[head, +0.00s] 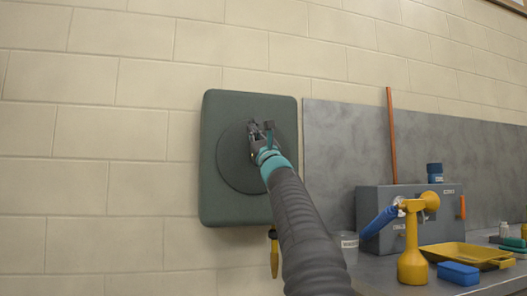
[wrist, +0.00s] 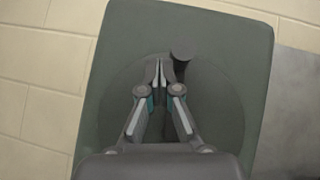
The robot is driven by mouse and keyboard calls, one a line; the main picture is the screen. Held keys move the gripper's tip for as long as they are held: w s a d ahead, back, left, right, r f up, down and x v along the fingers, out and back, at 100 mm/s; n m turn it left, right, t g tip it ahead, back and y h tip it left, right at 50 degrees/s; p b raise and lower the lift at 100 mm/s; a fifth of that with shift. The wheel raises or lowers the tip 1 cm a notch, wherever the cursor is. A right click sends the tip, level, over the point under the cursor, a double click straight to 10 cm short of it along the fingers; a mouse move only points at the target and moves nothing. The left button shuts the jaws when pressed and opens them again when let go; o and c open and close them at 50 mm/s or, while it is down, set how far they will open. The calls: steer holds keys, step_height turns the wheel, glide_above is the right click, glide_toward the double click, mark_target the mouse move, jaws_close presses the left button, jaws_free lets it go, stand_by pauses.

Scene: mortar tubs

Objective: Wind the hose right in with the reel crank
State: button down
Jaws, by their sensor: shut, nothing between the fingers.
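The hose reel (head: 214,165) is a dark green-grey box on the block wall, with a round disc on its face. Its dark crank knob (head: 268,126) stands out from the upper part of the disc. The knob also shows in the wrist view (wrist: 182,54). My gripper (head: 253,126) is in front of the disc, shut and empty. In the wrist view its fingertips (wrist: 165,68) are just left of the knob; I cannot tell whether they touch it. A yellow nozzle (head: 274,256) hangs below the reel. My arm hides part of the disc and the crank arm.
A grey bench at the right holds a yellow stand (head: 412,262) with a blue part, a blue block (head: 458,273), a yellow tray (head: 466,252) and a grey box (head: 374,205). A copper-coloured pole (head: 391,140) rises behind. The wall left of the reel is clear.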

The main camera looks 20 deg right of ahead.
steer(key=v, duration=0.9)
steer(key=shift+a+f, duration=0.1)
